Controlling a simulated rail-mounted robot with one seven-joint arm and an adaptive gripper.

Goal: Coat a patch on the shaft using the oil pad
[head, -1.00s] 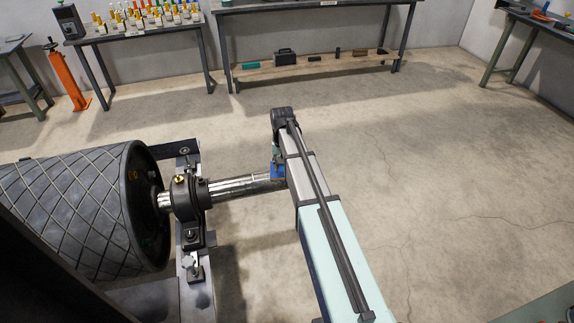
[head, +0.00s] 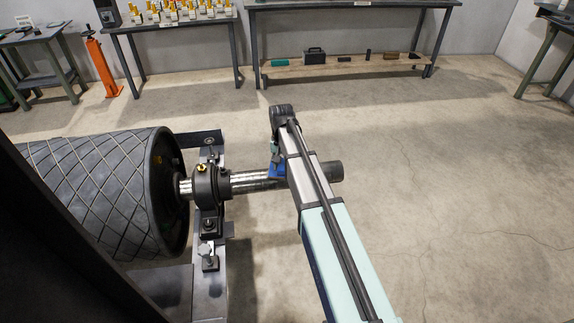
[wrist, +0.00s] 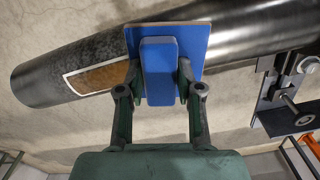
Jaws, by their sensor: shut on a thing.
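The oil pad is a blue plate with a blue block handle (wrist: 159,70). My gripper (wrist: 158,90) is shut on the handle, one finger on each side. In the wrist view the plate lies over the shaft (wrist: 45,78), and contact looks likely but is not certain. A white-outlined brown patch (wrist: 98,78) shows on the shaft left of the pad; its right end is hidden behind the pad. In the head view the blue pad (head: 277,170) is beside my arm, and the shaft (head: 258,181) runs behind the arm, its free end (head: 334,171) showing on the right.
A bearing block (head: 208,187) carries the shaft next to a large ribbed drum (head: 95,190) on the left. A workbench with bottles (head: 170,22) stands at the back. The floor to the right is clear.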

